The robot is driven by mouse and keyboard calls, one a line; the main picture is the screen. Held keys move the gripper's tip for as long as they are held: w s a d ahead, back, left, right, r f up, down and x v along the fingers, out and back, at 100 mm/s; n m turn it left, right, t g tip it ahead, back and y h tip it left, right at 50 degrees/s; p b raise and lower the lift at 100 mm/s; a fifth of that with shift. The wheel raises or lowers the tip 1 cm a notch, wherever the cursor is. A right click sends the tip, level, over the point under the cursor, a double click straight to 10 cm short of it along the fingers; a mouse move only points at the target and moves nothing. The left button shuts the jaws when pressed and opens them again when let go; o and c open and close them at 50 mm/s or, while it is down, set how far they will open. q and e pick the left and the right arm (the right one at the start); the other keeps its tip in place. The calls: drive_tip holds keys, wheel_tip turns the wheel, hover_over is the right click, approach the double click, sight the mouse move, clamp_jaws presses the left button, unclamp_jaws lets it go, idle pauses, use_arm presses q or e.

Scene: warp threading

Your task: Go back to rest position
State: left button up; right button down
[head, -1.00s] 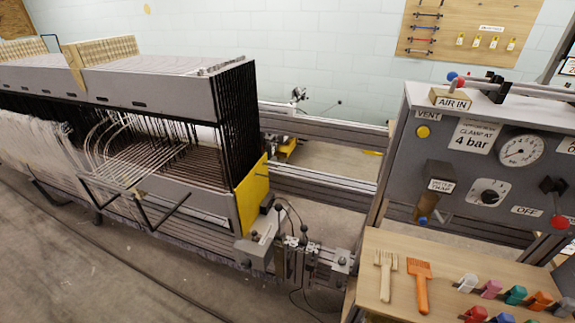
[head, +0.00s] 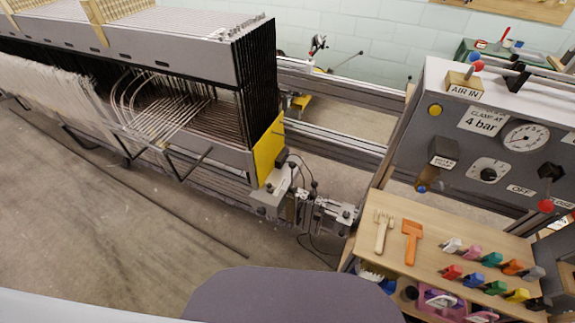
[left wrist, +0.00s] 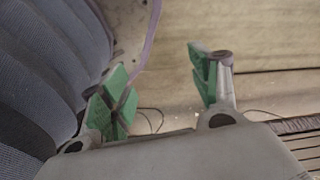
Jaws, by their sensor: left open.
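My left gripper (left wrist: 163,87) shows in the left wrist view, with its two green-padded fingers spread apart. Nothing is held between them. Bare floor lies behind the fingers. A thin purple strand or cable runs down near the left finger; I cannot tell what it belongs to. Neither gripper is visible in the head view, and the right gripper shows in no frame.
The loom frame (head: 150,60) with hanging warp threads (head: 50,95) stands at left. A control panel (head: 500,130) is at right. Open floor (head: 60,220) lies in front.

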use_arm(q)
drive_tip(key=s+a+r+p, duration=0.2)
drive_tip(key=s+p, duration=0.3)
drive_tip(key=s, duration=0.1)
drive_tip(key=s+a+r+g+p, duration=0.1)
drive_tip(key=s+a+r+p, duration=0.1)
drive_tip(key=s+p, duration=0.4)
drive_tip(key=shift+y, duration=0.3)
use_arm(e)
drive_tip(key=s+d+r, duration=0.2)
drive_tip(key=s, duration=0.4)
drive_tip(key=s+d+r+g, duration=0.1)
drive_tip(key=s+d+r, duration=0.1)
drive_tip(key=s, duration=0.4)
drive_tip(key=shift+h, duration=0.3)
use_arm(q)
drive_tip(key=shift+w+a, duration=0.1)
drive_tip(key=shift+w, duration=0.05)
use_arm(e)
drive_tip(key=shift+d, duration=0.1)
